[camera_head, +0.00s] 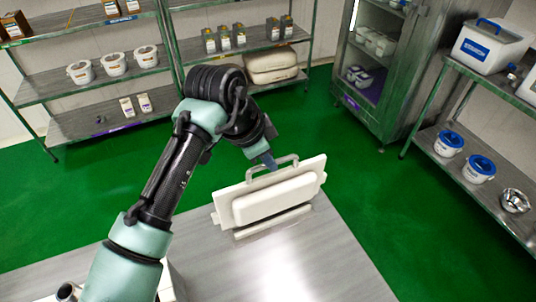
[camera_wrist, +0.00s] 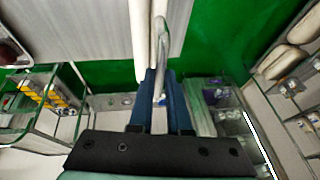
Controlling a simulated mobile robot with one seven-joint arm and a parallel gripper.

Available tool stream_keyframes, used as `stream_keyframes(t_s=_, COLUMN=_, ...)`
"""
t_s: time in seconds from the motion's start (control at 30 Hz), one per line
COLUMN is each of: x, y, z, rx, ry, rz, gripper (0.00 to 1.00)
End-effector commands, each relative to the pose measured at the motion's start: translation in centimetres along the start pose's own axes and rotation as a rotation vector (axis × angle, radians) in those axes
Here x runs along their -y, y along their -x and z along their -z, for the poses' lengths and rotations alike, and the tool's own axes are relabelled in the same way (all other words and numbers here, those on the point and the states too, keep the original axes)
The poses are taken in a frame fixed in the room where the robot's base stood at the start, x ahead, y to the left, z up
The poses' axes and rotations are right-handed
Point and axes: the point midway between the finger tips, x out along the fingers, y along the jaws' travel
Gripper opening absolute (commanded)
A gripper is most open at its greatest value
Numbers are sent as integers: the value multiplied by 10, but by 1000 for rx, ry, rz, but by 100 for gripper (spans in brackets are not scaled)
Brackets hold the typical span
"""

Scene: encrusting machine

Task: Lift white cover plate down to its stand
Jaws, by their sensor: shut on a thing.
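The white cover plate (camera_head: 316,174) stands nearly upright over the grey table, its raised rectangular panel facing the head camera. A grey loop handle (camera_head: 285,160) is on its top edge. My gripper (camera_head: 267,161) is shut on this handle. In the wrist view, my blue fingers (camera_wrist: 161,95) are on either side of the handle (camera_wrist: 163,50), with the plate (camera_wrist: 140,35) seen edge-on beside it. The low pale stand (camera_head: 273,222) is at the plate's lower edge. I cannot tell whether the plate touches it.
The grey table (camera_head: 290,265) is clear in front of the stand. Green floor lies beyond it. Shelves with tubs (camera_head: 115,64) stand at the back left, a glass-door cabinet (camera_head: 375,70) at the back, and a rack with blue-lidded buckets (camera_head: 450,143) at the right.

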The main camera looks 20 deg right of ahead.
Motion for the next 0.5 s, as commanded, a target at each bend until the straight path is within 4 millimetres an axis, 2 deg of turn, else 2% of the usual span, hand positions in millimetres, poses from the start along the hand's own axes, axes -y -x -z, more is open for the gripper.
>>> stream_keyframes(t_s=0.13, x=0, y=-6, z=-2, rx=-4, ry=-1, rz=4, gripper=0)
stream_keyframes(t_s=0.5, x=0, y=-6, z=-2, rx=-3, ry=-1, rz=4, gripper=0)
